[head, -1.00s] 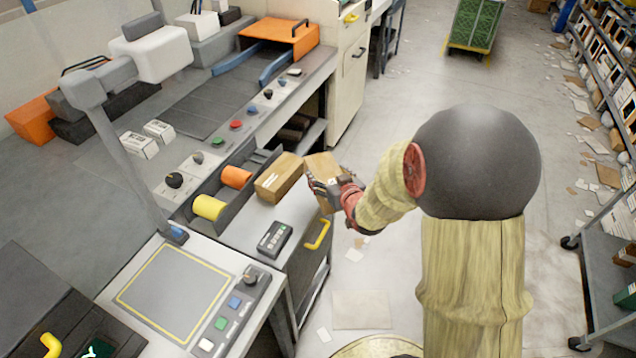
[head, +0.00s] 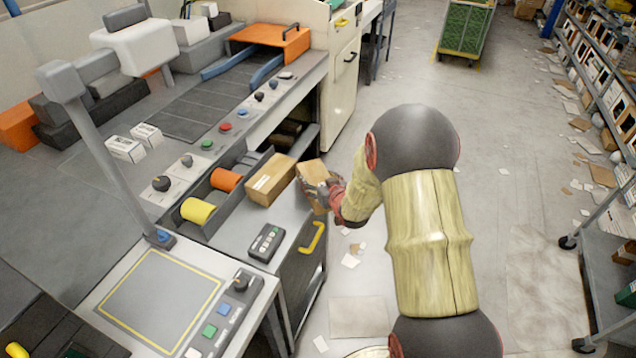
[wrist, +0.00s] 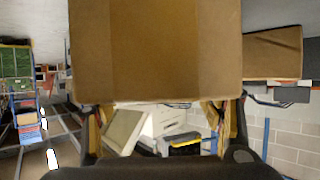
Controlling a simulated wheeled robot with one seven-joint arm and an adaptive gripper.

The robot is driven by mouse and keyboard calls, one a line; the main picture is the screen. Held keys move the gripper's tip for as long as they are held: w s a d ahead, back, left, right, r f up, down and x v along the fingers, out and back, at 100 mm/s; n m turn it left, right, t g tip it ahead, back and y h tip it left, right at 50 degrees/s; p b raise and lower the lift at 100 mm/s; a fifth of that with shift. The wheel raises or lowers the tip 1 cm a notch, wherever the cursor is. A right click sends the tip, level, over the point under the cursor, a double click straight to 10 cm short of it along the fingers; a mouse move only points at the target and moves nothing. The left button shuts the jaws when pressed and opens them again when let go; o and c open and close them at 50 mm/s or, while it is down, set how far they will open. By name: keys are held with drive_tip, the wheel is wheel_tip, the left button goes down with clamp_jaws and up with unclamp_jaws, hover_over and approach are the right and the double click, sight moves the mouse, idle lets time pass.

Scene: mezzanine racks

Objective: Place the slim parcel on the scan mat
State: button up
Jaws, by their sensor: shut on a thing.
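The slim parcel (head: 314,171), a small brown cardboard box, is held by my gripper (head: 316,190) off the right edge of the grey cabinet. My gripper is shut on it. In the wrist view the parcel (wrist: 155,50) fills the top middle, between the finger pads. The scan mat (head: 160,298) is a grey square with a yellow outline on the bench at lower left. It is bare, and the parcel is well away from it, up and to the right.
Another brown box (head: 270,180) with a white label lies on the cabinet top, close left of the held parcel. A dark keypad (head: 266,243) lies between it and the mat. A grey post (head: 110,165) rises behind the mat. A button panel (head: 222,312) borders its right side.

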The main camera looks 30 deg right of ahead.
drive_tip(key=shift+r, duration=0.1)
drive_tip(key=shift+w, duration=0.1)
drive_tip(key=shift+f, duration=0.25)
drive_tip(key=o, duration=1.6)
drive_tip(key=shift+o, duration=0.8)
